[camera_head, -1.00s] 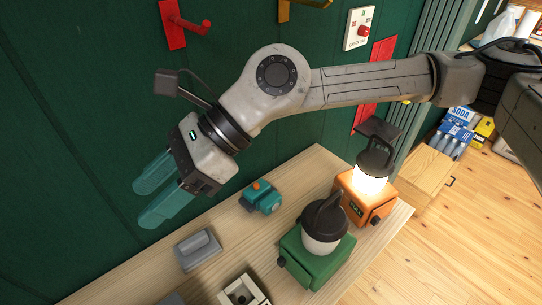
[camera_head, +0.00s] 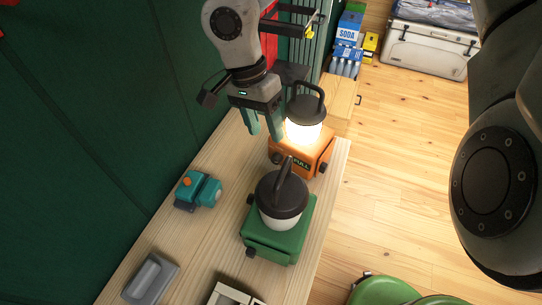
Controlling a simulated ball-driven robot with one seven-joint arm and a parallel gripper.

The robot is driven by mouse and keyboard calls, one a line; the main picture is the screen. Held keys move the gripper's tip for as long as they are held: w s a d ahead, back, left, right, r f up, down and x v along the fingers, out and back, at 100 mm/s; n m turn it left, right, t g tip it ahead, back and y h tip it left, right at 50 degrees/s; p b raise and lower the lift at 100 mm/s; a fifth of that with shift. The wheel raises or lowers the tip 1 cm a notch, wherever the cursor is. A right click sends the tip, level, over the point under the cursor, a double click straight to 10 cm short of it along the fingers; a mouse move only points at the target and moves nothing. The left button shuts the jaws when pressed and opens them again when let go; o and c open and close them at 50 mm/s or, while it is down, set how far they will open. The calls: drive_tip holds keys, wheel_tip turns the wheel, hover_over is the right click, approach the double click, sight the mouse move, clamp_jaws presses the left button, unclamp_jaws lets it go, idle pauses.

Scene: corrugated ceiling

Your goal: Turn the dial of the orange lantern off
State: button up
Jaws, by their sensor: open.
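The orange lantern (camera_head: 314,158) stands at the far end of the wooden table, with a dark cap and handle. Its lamp (camera_head: 303,131) glows bright. A dark knob (camera_head: 322,168) shows on its right side, and another dark knob shows low on its left side. My gripper (camera_head: 264,134) points down just left of the lantern, its two teal fingers apart with nothing seen between them. Whether a finger touches the lantern I cannot tell. A green lantern (camera_head: 280,237) with an unlit white lamp stands nearer on the table.
A teal device with an orange knob (camera_head: 198,190) and a grey block (camera_head: 151,278) lie on the table (camera_head: 150,225). A green wall (camera_head: 90,140) runs along the left. The wooden floor (camera_head: 400,175) at right is mostly clear, with a white cooler (camera_head: 432,45) behind.

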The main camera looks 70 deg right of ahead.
sight(274, 157)
drive_tip(key=b+x, duration=0.6)
drive_tip(key=x, duration=0.2)
clamp_jaws()
idle(0.4)
